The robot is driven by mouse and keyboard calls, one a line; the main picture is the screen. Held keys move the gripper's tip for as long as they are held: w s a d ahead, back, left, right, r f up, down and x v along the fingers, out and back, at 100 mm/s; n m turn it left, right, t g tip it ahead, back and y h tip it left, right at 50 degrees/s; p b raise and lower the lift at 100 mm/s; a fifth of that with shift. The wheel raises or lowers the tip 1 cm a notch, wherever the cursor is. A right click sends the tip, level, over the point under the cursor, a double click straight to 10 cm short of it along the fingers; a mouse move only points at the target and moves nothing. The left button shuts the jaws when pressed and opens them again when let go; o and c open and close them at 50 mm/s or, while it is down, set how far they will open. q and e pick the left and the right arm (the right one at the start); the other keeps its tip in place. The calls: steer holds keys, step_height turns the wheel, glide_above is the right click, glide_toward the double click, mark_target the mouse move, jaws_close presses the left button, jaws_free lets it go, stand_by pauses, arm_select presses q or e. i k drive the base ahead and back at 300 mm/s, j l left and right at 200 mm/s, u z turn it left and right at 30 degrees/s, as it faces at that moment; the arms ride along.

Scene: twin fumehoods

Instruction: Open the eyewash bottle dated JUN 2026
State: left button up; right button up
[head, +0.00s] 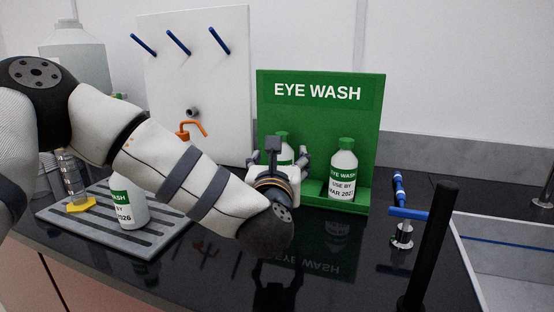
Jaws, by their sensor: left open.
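A white eyewash bottle (129,212) stands upright on the grey ribbed rack at the left. In the green EYE WASH stand (376,135), one bottle (343,165) with a green cap shows a MAR date. Another green-capped bottle (286,153) stands to its left, its label mostly hidden by my left gripper. My left gripper (287,155) is open in front of that bottle. I cannot tell whether it touches the bottle. My right gripper is out of view.
The ribbed rack (70,220) also holds a clear cylinder (70,175) with a yellow base. A white pegboard (210,80) stands behind. Blue-handled taps (403,213), a black post (432,245) and a sink (510,255) are at the right. The dark front counter is mostly clear.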

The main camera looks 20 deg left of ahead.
mark_target(129, 200)
steer(key=k+l, duration=0.15)
steer(key=k, duration=0.35)
steer(key=k+l, duration=0.2)
steer(key=k, duration=0.25)
